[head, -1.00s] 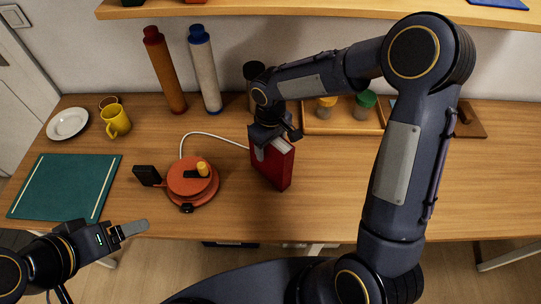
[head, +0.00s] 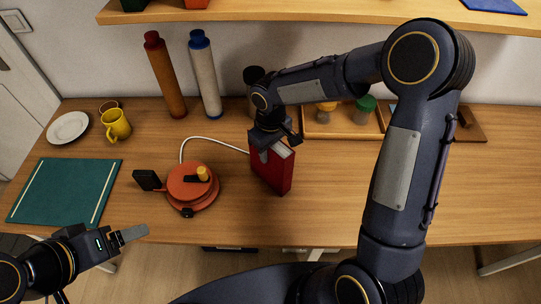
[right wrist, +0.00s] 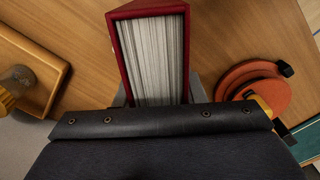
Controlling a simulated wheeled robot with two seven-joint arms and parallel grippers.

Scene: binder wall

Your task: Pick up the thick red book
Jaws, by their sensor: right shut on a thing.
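The thick red book (head: 272,172) stands upright on the wooden table in the head view, near the middle. My right gripper (head: 272,150) comes down on it from above and is shut on its top part. In the right wrist view the book's red cover and white pages (right wrist: 158,60) sit between my fingers, whose tips are mostly hidden. I cannot tell whether the book's bottom touches the table.
An orange cable reel (head: 190,187) with a white cord stands just left of the book. A wooden tray (head: 345,130) with two jars is behind it at right. Two tall rolls (head: 205,80) stand at the back. A green mat (head: 65,190) lies at left. The table's right side is clear.

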